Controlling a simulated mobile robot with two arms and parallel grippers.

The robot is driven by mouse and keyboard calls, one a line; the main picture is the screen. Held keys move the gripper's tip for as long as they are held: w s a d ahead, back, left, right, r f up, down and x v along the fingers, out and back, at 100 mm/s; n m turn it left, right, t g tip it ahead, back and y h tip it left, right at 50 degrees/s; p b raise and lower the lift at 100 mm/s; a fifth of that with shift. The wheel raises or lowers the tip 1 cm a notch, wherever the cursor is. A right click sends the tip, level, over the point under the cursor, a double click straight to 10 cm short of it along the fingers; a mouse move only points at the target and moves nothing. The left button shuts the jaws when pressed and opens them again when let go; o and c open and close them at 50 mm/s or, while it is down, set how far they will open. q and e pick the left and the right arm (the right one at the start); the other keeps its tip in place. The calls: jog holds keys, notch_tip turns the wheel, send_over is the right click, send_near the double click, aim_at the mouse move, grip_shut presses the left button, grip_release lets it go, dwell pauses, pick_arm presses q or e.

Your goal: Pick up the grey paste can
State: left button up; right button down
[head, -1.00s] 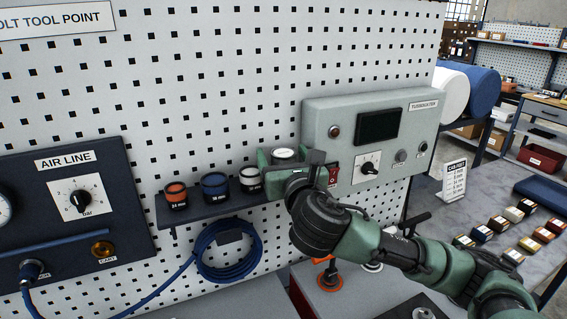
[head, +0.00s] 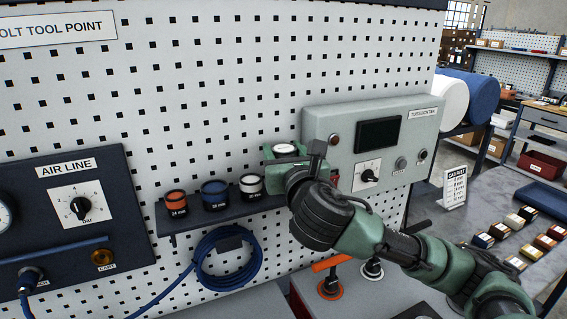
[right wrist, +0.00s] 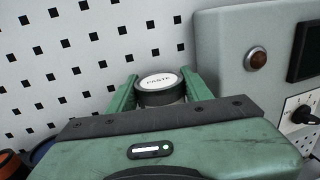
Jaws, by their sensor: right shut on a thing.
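The grey paste can (head: 285,149) shows its pale round lid at the right end of the small dark shelf, in front of the pegboard. In the right wrist view its lid (right wrist: 160,81) reads PASTE and it sits upright between two green fingers. My right gripper (head: 289,158) is shut on the can and seems to hold it a little above shelf level. The can's lower part is hidden by the gripper. My left gripper is not in view.
The grey control box (head: 345,118) is close on the right. A coiled blue hose (head: 228,280) hangs below.

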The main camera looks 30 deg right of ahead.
notch_tip(320, 180, up, 17)
jog(key=shift+b, duration=0.3)
jog(key=shift+r, duration=0.1)
